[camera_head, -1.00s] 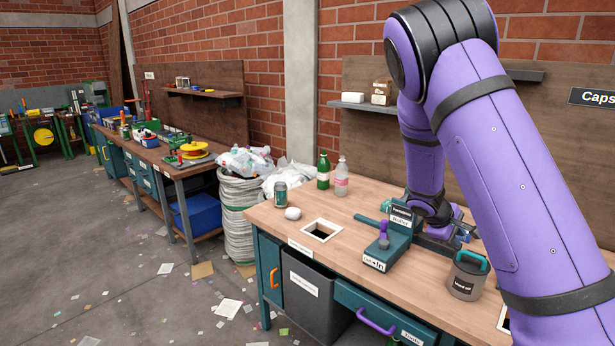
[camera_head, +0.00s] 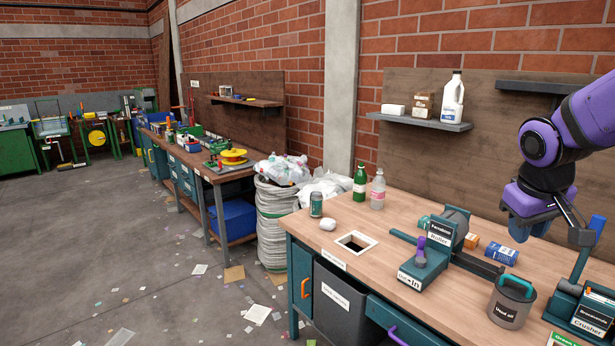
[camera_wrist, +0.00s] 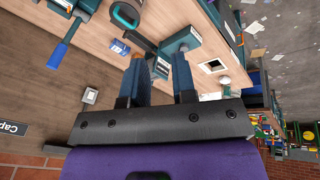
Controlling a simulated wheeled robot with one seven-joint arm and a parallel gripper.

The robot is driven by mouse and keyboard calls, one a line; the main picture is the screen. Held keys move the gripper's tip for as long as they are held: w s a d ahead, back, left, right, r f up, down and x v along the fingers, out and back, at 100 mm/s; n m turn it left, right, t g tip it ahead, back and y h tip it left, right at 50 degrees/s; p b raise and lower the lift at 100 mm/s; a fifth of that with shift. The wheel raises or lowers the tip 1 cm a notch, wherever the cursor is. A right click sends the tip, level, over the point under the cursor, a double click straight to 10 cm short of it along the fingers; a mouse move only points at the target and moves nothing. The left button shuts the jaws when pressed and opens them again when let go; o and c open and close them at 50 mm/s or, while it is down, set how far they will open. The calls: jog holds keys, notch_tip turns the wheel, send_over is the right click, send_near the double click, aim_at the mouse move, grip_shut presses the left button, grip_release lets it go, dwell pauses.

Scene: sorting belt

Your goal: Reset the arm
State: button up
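My purple arm reaches in from the right in the head view. My gripper (camera_head: 519,232) hangs over the right part of the workbench (camera_head: 405,207), its blue fingers partly hidden by the wrist. In the wrist view its two blue fingers (camera_wrist: 160,66) stand apart with nothing held between them. The teal press (camera_head: 432,257) with a purple knob stands on the bench to the left of my gripper. A grey used-oil can (camera_head: 510,303) stands in front of the gripper.
A crusher with a blue lever (camera_head: 583,306) stands at the right. A green bottle (camera_head: 360,183), a clear bottle (camera_head: 377,190) and a drink can (camera_head: 316,204) stand at the back left. A shelf (camera_head: 420,123) holds a white jug (camera_head: 452,99).

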jog(key=s+a+r+t+y, duration=0.1)
jog(key=s+a+r, duration=0.2)
jog(key=s, duration=0.5)
jog(key=s+a+r+m+t+y, duration=0.1)
jog(key=s+a+r, duration=0.3)
jog(key=s, duration=0.4)
jog(key=shift+s+a, duration=0.15)
jog(key=shift+a, duration=0.45)
